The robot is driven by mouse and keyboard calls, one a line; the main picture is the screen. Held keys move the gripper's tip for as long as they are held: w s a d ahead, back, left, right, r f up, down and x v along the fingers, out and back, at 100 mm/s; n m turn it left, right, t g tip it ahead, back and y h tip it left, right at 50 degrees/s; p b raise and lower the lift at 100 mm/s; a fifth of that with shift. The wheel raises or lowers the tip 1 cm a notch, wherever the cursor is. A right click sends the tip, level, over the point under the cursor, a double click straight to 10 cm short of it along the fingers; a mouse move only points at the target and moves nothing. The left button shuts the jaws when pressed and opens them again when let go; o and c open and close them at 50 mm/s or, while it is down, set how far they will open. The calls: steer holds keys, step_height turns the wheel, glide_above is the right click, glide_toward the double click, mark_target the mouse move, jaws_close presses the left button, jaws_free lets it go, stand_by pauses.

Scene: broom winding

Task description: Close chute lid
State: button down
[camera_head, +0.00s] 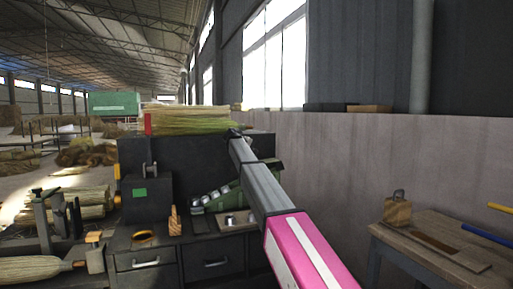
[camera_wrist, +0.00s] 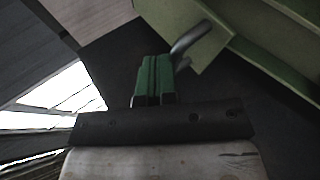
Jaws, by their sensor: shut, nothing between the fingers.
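The green chute (camera_head: 225,195) sits on the dark workbench, partly hidden behind my arm. In the wrist view a pale green chute part (camera_wrist: 185,22), perhaps the lid, fills the upper right. A curved grey metal handle (camera_wrist: 190,38) sticks out from it. My gripper's green fingers (camera_wrist: 154,78) are pressed together with nothing between them. Their tips lie just left of the handle in the picture; I cannot tell if they touch it. In the head view my gripper (camera_head: 235,133) is small and dark at the arm's far end. The lid's angle is unclear there.
The dark bench (camera_head: 145,262) has drawers and a black machine (camera_head: 148,195) on its left. A straw bundle (camera_head: 185,119) lies on top behind. A wooden table (camera_head: 420,250) stands right, by the grey wall (camera_head: 345,160). A broom (camera_head: 35,268) lies at lower left.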

steer(key=f, duration=0.1)
steer(key=f+h, duration=0.1)
steer(key=shift+s+a+f+t, duration=0.1)
steer(key=shift+a+f+t, duration=0.2)
steer(key=shift+a+f, duration=0.15)
steer(key=shift+f, duration=0.75)
